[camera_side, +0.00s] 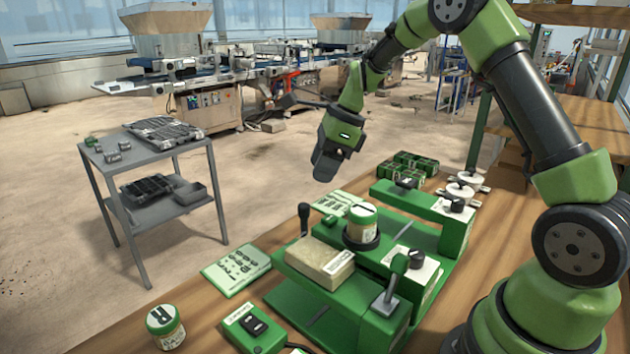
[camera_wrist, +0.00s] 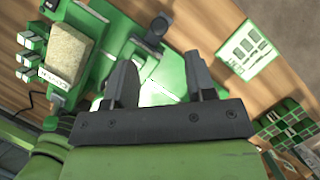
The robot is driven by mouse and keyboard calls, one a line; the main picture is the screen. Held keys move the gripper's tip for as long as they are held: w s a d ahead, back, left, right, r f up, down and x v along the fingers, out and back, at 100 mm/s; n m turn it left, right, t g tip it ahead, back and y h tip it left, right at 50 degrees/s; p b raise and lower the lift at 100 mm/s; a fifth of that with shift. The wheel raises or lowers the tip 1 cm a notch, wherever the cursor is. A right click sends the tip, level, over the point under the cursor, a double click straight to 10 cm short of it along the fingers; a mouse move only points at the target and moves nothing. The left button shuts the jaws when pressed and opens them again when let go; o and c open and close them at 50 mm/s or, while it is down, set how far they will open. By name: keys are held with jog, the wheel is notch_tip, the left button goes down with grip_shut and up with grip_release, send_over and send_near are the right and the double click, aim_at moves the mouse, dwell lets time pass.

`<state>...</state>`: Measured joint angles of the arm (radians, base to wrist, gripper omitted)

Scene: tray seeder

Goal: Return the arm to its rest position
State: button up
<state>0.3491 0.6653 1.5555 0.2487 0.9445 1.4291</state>
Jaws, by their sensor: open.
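My gripper (camera_side: 325,168) hangs in the air above the bench, behind the green seeder frame (camera_side: 440,210), with its jaws pointing down. In the wrist view my gripper (camera_wrist: 160,60) shows two dark fingers apart, with nothing held between them. My green and black arm is raised and bent, reaching in from the right. A jar (camera_side: 362,222) with a green lid stands in a dark round holder on the seeder. A tan block (camera_side: 320,262) with a white label lies on the seeder, and the block (camera_wrist: 66,58) also shows in the wrist view.
A second jar (camera_side: 165,326) and a green switch box (camera_side: 255,330) are at the bench front. A printed card (camera_side: 236,270) lies at the left edge. Green packs (camera_side: 408,166) and white round parts (camera_side: 462,186) stand behind the seeder. A grey cart (camera_side: 160,185) stands left, off the bench.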

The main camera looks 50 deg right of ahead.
jog(key=shift+r, duration=0.2)
jog(key=s+a+r+n+t, duration=0.2)
jog(key=s+a+r+n, duration=0.5)
jog(key=s+r+n, duration=0.3)
jog(key=s+a+r+n+t+h, duration=0.1)
jog(key=s+a+r+n+t, duration=0.1)
jog(key=s+n, duration=1.1)
jog(key=shift+s+a+r, duration=0.25)
jog(key=shift+a+r, duration=0.05)
jog(key=shift+a, duration=0.35)
